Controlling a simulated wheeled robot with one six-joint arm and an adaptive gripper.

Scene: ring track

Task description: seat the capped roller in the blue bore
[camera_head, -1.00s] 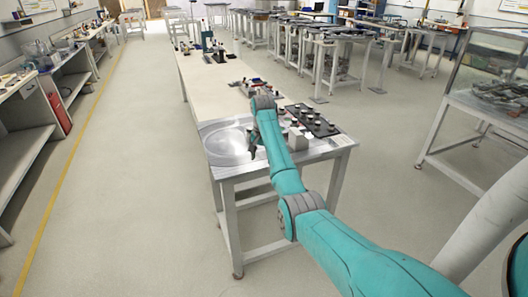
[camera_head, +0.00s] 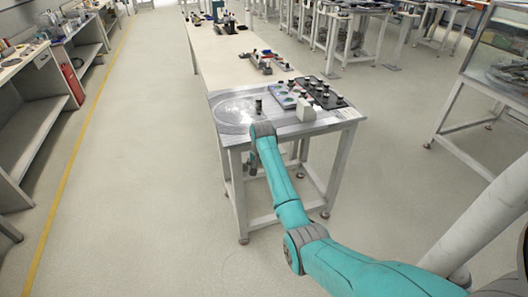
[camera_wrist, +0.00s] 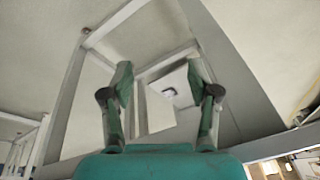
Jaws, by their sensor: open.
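A dark upright roller (camera_head: 258,105) stands on the round silver plate (camera_head: 228,112) at the near left of the table top. It may be the capped roller; the cap is too small to make out. A light grey block (camera_head: 284,97) with small coloured spots lies just right of it; which spot is the blue bore is hard to tell. My gripper (camera_head: 252,170) hangs in front of the table's near edge, below the top and apart from the roller. In the wrist view my gripper (camera_wrist: 160,75) has its two fingers spread with nothing between them.
A dark tray (camera_head: 338,103) with several rollers sits on the right of the table top, beside a white block (camera_head: 306,110). The table's metal legs and frame (camera_head: 337,168) are close to my gripper. Floor (camera_head: 150,190) is clear to the left.

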